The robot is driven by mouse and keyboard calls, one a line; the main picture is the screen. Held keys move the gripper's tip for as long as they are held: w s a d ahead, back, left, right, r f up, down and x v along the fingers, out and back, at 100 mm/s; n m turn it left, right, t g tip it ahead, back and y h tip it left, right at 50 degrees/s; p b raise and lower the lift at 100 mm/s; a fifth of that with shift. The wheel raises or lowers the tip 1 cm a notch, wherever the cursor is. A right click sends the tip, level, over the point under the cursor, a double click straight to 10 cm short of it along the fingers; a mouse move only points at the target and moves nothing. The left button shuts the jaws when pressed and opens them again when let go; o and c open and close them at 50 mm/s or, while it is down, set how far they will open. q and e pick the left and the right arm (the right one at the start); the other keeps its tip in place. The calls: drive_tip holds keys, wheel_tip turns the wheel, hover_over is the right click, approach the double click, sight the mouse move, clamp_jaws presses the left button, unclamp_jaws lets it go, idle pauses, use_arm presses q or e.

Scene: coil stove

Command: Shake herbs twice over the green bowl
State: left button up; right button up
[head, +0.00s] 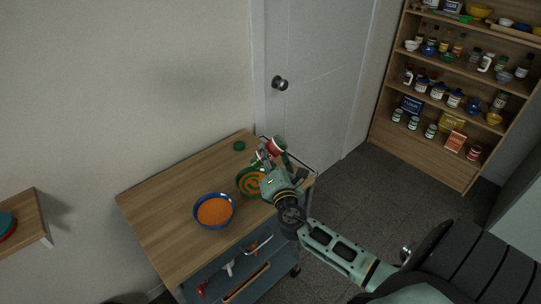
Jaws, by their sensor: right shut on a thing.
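My right gripper (266,157) is above the right part of a wooden-topped cart (165,195). It is shut on a small jar with a red and white end and a green body, the herb shaker (277,146), which looks tilted. The green bowl (247,188) sits on the cart just below and left of the gripper. It shows an orange and green swirl inside, and its right side is hidden by my gripper and arm. Whether anything falls from the shaker is too small to tell. My left gripper is not in view.
A blue bowl with orange contents (214,212) stands left of the green bowl. A small green lid (239,146) lies at the cart's back edge. The left cart top is clear. A door (315,75) is behind, and a shelf of jars (455,95) stands at right.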

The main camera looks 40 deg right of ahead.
sight(270, 148)
drive_tip(key=shift+r+p, duration=1.95)
drive_tip(key=shift+r, duration=0.35)
drive_tip(key=shift+f, duration=0.1)
wheel_tip(270, 148, down, 6)
drive_tip(key=b, duration=0.6)
drive_tip(key=shift+f+b, duration=0.1)
drive_tip(key=shift+b, duration=0.2)
drive_tip(key=shift+w+r+p, duration=0.1)
drive_tip(key=shift+r+p, duration=0.8)
drive_tip(key=shift+d, duration=0.1)
